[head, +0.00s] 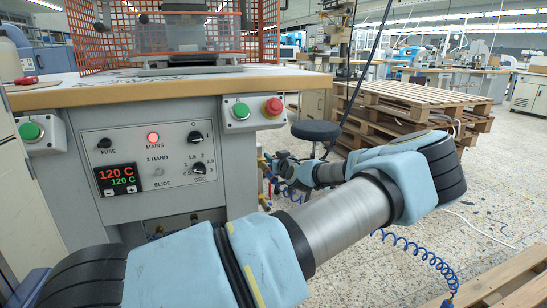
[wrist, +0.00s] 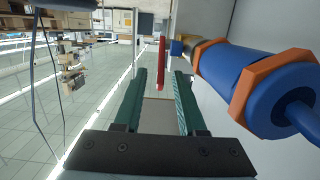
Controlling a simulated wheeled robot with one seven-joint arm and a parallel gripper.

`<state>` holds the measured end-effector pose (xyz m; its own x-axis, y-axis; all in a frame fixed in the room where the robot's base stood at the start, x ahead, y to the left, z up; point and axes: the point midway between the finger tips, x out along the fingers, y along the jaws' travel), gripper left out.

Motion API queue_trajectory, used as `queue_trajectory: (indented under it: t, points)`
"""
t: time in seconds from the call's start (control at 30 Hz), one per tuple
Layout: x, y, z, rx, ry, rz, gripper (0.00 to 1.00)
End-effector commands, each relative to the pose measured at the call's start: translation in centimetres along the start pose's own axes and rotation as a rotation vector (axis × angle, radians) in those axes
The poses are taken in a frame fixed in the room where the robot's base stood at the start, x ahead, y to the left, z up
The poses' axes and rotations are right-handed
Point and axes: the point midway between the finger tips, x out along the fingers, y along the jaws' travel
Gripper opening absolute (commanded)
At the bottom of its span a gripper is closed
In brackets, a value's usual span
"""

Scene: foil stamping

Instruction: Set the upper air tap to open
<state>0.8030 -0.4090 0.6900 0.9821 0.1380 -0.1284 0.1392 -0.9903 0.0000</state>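A red lever (wrist: 161,55) stands out ahead of my gripper in the wrist view; its near end shows between the two teal fingertips of my gripper (wrist: 160,76). The fingers are apart with a gap on both sides of the lever, so my gripper is open and holds nothing. A blue cylindrical air fitting with orange hex nuts (wrist: 228,72) lies close to the right finger. In the head view, small red and blue parts (head: 267,187) show at the machine's right side, and my arm hides much of that area. I cannot tell the upper tap from any other there.
The grey machine (head: 80,220) carries a control panel, a green button (head: 241,110) and a red button (head: 273,106). A blue coiled hose (head: 425,255) hangs below my arm. A stool (head: 315,130) and stacked pallets (head: 405,110) stand behind. A pallet lies at the lower right.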

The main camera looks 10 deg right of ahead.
Motion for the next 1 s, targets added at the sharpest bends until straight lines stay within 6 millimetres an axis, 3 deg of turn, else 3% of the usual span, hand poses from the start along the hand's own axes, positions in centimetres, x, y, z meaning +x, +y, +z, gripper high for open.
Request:
queue_trajectory:
  t: [0.53, 0.7, 1.0]
  points:
    - [-9.2, 0.1, 0.0, 0.0, -0.001, 0.003, 0.4]
    - [-10.4, 0.1, 0.0, 0.0, 0.0, 0.001, 0.4]
    - [-10.5, 0.0, 0.0, 0.0, 0.0, 0.001, 0.4]
